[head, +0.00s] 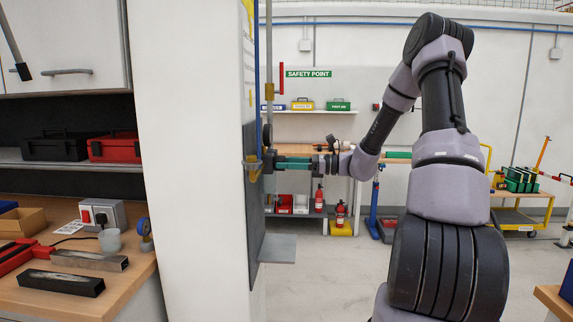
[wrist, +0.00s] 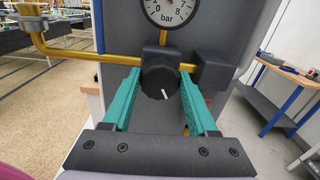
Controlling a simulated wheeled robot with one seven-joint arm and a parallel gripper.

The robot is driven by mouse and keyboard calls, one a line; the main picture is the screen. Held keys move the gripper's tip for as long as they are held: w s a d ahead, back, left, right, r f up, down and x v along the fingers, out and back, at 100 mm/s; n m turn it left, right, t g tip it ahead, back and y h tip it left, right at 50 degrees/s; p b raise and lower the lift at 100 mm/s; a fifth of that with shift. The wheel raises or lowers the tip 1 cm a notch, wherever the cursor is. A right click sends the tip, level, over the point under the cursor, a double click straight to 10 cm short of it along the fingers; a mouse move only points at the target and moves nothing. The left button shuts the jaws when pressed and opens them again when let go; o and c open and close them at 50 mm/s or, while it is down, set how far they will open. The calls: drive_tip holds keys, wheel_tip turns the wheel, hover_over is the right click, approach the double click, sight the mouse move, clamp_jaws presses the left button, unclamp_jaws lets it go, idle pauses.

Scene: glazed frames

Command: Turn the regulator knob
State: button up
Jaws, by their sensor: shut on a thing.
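The regulator knob (wrist: 160,82) is black and ribbed with a white pointer mark, set below a round pressure gauge (wrist: 173,10) marked in bar. In the wrist view the mark points toward the lower right. My gripper (wrist: 160,88) has its two green fingers on either side of the knob, shut on it. In the head view my gripper (head: 273,162) reaches left to the regulator on the side of the white pillar. The knob itself is hidden there behind the fingers and fittings.
A brass pipe (wrist: 85,53) runs left from the regulator and bends upward. A grey shelf (head: 277,248) juts from the panel below my gripper. A wooden workbench (head: 135,265) with tools stands left of the pillar (head: 195,200). Open floor (head: 340,270) lies right of the pillar.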

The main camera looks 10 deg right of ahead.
drive_tip(key=n, duration=1.1)
drive_tip(key=shift+f, duration=0.1)
drive_tip(key=shift+s+n, duration=0.1)
drive_tip(key=shift+n, duration=0.2)
idle(0.3)
drive_tip(key=o, duration=1.4)
drive_tip(key=v, duration=1)
drive_tip(key=shift+s+d+f, duration=0.1)
drive_tip(key=shift+d+f, duration=0.05)
drive_tip(key=shift+d, duration=0.25)
